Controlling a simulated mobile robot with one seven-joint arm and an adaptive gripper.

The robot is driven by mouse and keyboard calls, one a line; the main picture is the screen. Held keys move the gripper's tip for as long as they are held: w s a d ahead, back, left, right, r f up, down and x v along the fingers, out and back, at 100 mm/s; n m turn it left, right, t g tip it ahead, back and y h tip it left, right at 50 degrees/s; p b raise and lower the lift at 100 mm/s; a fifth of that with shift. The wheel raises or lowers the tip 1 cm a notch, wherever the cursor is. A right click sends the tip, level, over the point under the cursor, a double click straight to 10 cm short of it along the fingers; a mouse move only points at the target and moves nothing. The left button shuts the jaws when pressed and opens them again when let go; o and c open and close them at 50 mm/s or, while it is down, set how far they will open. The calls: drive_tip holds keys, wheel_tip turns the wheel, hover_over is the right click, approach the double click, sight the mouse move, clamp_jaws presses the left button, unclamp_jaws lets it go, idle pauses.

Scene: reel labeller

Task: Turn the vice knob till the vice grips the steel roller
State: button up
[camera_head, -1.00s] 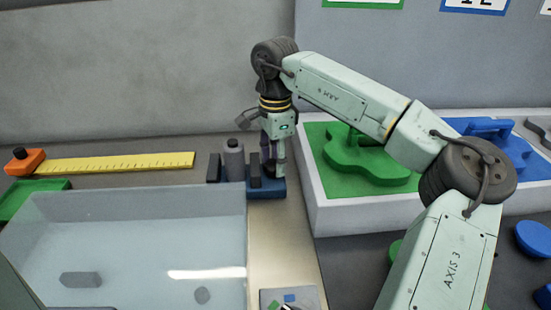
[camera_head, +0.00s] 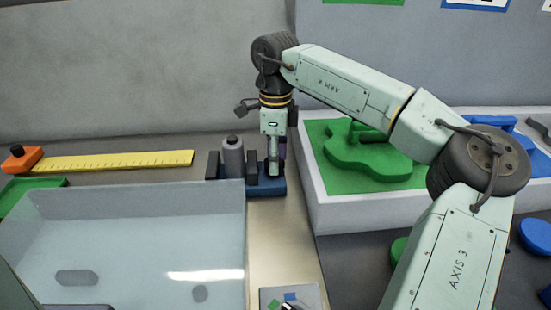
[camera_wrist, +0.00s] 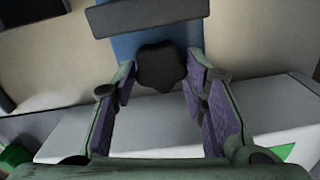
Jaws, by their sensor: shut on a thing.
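The steel roller (camera_head: 232,158) is a grey upright cylinder with a dark top stub. It stands between two dark jaws of the vice, whose blue base (camera_head: 280,189) shows to the right. The right-hand jaw (camera_head: 251,168) looks close to the roller; I cannot tell whether it touches. My gripper (camera_head: 273,172) points down at the right end of the vice. In the wrist view, the dark lobed vice knob (camera_wrist: 162,69) sits between my purple-padded fingers (camera_wrist: 160,82), which are shut on it. The knob is hidden behind my gripper in the head view.
A clear-walled bin (camera_head: 130,215) stands in front of the vice. A yellow ruler (camera_head: 115,161) with an orange end lies to the left. A white tray (camera_head: 318,205) with green and blue shapes stands close on the right.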

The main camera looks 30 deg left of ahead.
drive_tip(key=m+b, duration=0.1)
drive_tip(key=m, duration=0.5)
drive_tip(key=shift+m, duration=0.3)
idle(0.4)
drive_tip(key=o, duration=0.9)
drive_tip(key=shift+r, duration=0.1)
wheel_tip(320, 180, up, 12)
drive_tip(key=shift+f, duration=0.1)
